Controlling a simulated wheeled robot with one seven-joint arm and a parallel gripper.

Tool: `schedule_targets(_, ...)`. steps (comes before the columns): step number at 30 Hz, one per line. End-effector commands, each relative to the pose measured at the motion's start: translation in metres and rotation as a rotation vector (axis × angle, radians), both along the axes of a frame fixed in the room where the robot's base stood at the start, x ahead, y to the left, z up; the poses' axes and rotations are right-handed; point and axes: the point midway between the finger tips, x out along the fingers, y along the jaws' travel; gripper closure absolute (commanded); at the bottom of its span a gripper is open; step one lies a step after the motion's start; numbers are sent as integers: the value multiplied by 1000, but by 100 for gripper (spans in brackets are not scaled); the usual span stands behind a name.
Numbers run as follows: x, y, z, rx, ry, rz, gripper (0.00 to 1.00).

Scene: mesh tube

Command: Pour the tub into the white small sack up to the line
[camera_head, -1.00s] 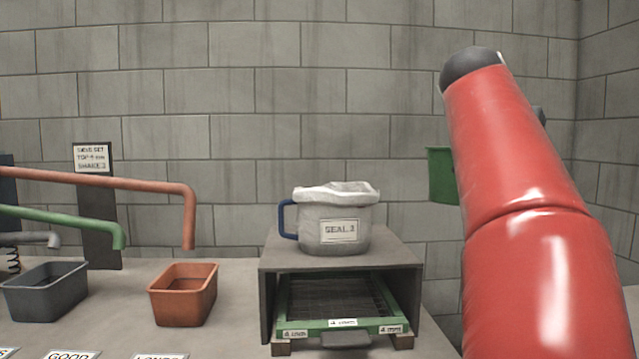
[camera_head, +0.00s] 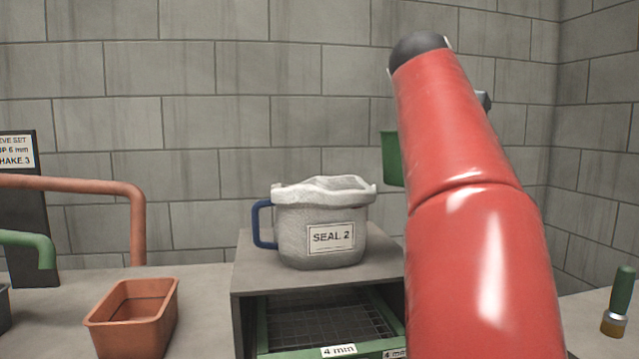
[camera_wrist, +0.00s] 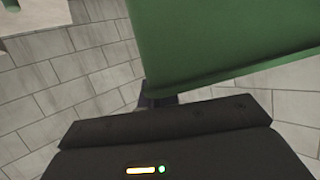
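The white small sack (camera_head: 322,250) stands upright on a grey box-shaped stand, with a folded open rim, a blue handle on its left and a "SEAL 2" label. Its inside and any fill line are hidden. The green tub (camera_head: 392,158) shows only as a strip left of my red arm, in the air to the right of the sack and higher. In the wrist view the tub (camera_wrist: 230,40) fills the upper right. My gripper (camera_wrist: 158,97) meets its lower edge and appears shut on it. The tub's contents are not visible.
The stand (camera_head: 300,280) holds a green-framed sieve (camera_head: 335,340). An orange bin (camera_head: 132,320) sits left under an orange pipe (camera_head: 100,185). A green-handled brush (camera_head: 618,300) is at the right. A block wall (camera_head: 230,80) stands behind.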

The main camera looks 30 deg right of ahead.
Motion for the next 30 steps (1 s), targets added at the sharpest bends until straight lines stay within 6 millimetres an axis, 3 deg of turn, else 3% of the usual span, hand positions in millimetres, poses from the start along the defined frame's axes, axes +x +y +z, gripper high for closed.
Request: schedule_targets(30, 29, 42, 53, -309, 222, 1, 100)
